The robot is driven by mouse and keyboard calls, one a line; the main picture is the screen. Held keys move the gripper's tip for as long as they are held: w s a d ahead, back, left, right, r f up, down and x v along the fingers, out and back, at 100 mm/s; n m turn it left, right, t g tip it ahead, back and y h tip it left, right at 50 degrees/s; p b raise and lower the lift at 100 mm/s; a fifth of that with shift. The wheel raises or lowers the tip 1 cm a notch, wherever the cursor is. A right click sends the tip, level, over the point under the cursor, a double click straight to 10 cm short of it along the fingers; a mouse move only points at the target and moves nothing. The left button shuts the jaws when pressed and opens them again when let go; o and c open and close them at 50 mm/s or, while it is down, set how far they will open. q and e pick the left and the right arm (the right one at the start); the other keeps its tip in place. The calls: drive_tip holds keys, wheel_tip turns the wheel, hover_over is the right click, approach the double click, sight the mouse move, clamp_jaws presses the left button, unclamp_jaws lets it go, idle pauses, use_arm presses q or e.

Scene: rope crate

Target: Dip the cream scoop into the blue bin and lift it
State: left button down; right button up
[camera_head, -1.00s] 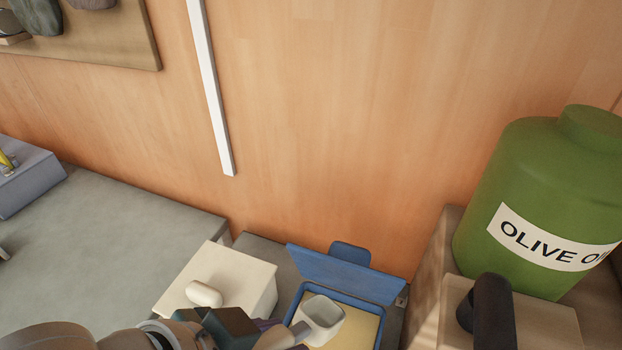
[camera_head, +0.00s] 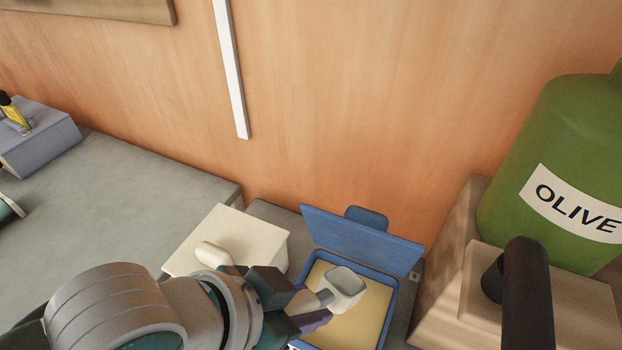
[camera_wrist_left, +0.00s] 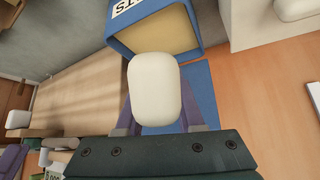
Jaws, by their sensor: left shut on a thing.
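The cream scoop (camera_head: 345,287) shows its hollow head over the blue bin, its opening facing up. My left gripper (camera_head: 318,308) is shut on the scoop's handle at the bin's left side. In the left wrist view the scoop (camera_wrist_left: 155,85) is a pale rounded block in front of the fingers. The blue bin (camera_head: 391,308) stands open with its lid (camera_head: 362,245) tilted up at the back. Pale yellow contents fill its inside. I cannot tell whether the scoop touches the contents. The right gripper is not in view.
A cream box (camera_head: 240,235) with a rounded handle stands left of the bin. A large green olive oil jar (camera_head: 560,150) stands to the right, behind a pale block with a dark handle (camera_head: 527,290). A wooden wall rises behind.

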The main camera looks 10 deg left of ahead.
use_arm(q)
drive_tip(key=shift+w+d+f+b, duration=0.35)
drive_tip(key=shift+f+b, duration=0.8)
drive_tip(key=shift+f, duration=0.25)
drive_tip(key=shift+w+d+f+b, duration=0.35)
drive_tip(key=shift+f+b, duration=0.8)
drive_tip(key=shift+f, duration=0.2)
drive_tip(key=shift+w+d+f+b, duration=0.25)
drive_tip(key=shift+w+f+b, duration=0.1)
drive_tip(key=shift+f+b, duration=0.95)
drive_tip(key=shift+s+a+r+p, duration=0.15)
drive_tip(key=shift+r+p, duration=0.8)
drive_tip(key=shift+p, duration=0.15)
drive_tip(key=shift+s+a+r+t+h, duration=0.55)
drive_tip(key=shift+s+r+t+h, duration=0.1)
drive_tip(key=shift+r+t, duration=0.15)
drive_tip(key=shift+s+a+r+t+h, duration=0.6)
drive_tip(key=shift+r+t+h, duration=0.1)
drive_tip(key=shift+r, duration=0.15)
drive_tip(key=shift+s+a+r+t+h, duration=0.4)
drive_tip(key=shift+s+r, duration=0.1)
drive_tip(key=shift+r, duration=0.25)
drive_tip(key=shift+s+a+r+t+h, duration=0.3)
drive_tip(key=shift+s+a+r, duration=0.15)
drive_tip(key=shift+r, duration=0.3)
